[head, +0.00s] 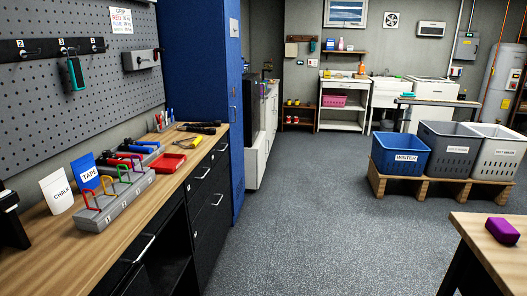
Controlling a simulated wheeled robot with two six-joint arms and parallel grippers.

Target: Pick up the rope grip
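No thing in the head view is clearly marked as the rope grip. A dark and teal handle-like thing (73,74) hangs from a hook on the black numbered rail at the left; I cannot tell if it is the rope grip. Several coloured looped hand grips (107,187) stand in a grey numbered block (118,208) on the wooden bench. Neither of my grippers can be made out. A black thing (12,222) is cut off by the left edge, and I cannot tell what it is.
The wooden bench (165,182) runs along the left under a grey pegboard (60,120). It bears a red tray (167,163) and CHALK (57,193) and TAPE (85,172) pouches. A purple block (502,231) lies on the right table. The floor between is clear.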

